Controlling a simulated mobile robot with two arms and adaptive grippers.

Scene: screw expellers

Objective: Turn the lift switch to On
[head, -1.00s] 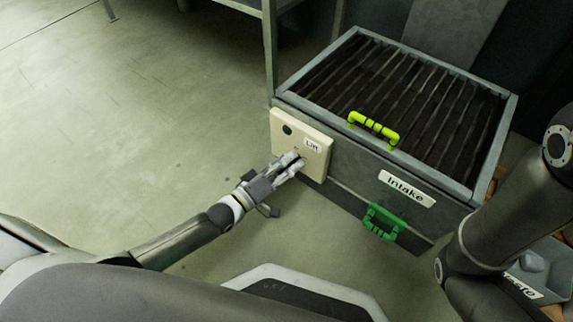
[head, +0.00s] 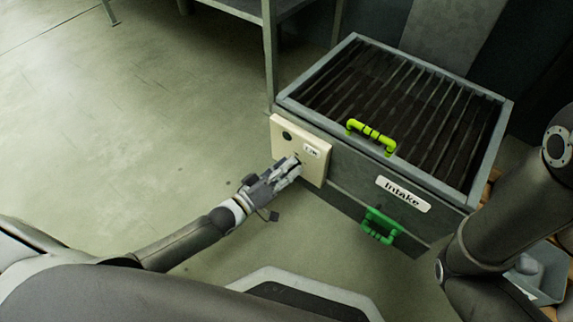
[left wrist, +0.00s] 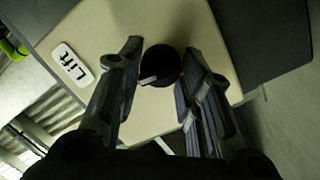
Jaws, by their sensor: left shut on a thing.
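The lift switch is a round black knob (left wrist: 160,68) with a light pointer mark, on a cream panel (head: 310,134). A white "Lift" label (left wrist: 72,65) is beside it. In the left wrist view the knob lies between the two fingers of my left gripper (head: 294,166), which is shut on it. The On and Off marks cannot be read. My right gripper is out of view; only my right arm shows at the right.
The panel is on the side of a metal box with a slatted top (head: 400,110). A yellow-green handle (head: 371,136), an "Intake" label (head: 403,194) and a green handle (head: 381,226) are to the right. A grey tray (head: 540,272) is at the lower right. The left floor is clear.

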